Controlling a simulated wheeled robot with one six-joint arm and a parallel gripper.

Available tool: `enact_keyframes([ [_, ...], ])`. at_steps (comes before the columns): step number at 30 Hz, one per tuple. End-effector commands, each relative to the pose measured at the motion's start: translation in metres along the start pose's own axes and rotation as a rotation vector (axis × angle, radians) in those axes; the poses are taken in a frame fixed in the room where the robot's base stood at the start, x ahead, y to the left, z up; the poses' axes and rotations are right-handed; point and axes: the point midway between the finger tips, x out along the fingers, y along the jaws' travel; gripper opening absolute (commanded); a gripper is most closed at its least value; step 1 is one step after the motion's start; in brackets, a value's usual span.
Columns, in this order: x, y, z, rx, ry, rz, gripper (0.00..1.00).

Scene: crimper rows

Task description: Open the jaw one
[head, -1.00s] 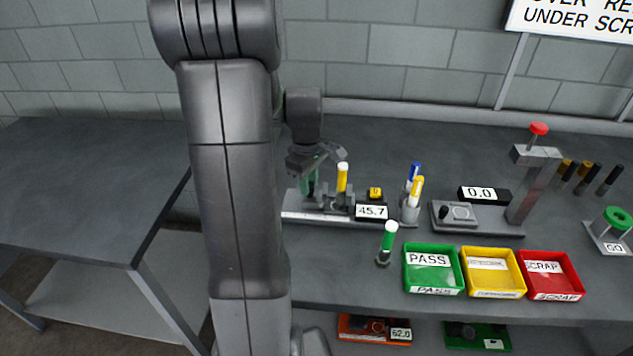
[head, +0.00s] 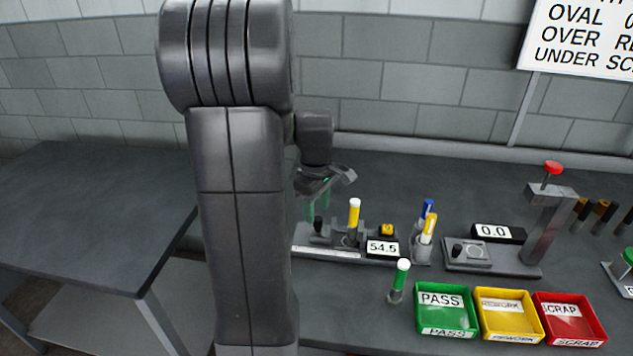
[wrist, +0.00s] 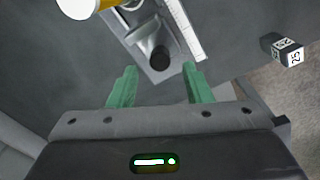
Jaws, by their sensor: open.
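The grey jaw fixture (head: 330,254) stands on the bench with a white scale along its front edge. Its small display (head: 382,248) reads 54.5. A dark knob (head: 318,223) stands at its left end; the knob also shows in the wrist view (wrist: 160,58). A yellow pin with a white top (head: 354,214) stands upright at the fixture, right of the knob. My gripper (head: 318,205) is open and empty above the knob. Its green fingers (wrist: 160,86) are apart in the wrist view, with the knob beyond and between them. The exact jaw gap is hard to see.
A green-and-white pin (head: 400,280) stands in front. A cup (head: 421,249) holds blue and yellow pins. A gauge with a red knob (head: 548,225) stands right. Green (head: 444,332), yellow (head: 508,338) and red (head: 570,342) trays line the front.

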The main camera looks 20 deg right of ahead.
Motion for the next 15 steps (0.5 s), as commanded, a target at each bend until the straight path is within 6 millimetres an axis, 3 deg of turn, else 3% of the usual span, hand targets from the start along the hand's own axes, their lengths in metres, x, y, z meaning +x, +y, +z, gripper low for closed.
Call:
enact_keyframes([
  [3, -0.031, 0.001, -0.001, 0.0, 0.004, 0.006, 0.45],
  [9, -0.073, 0.001, -0.001, 0.0, 0.003, 0.004, 0.45],
  [15, -0.098, 0.0, -0.001, 0.0, 0.001, 0.002, 0.45],
])
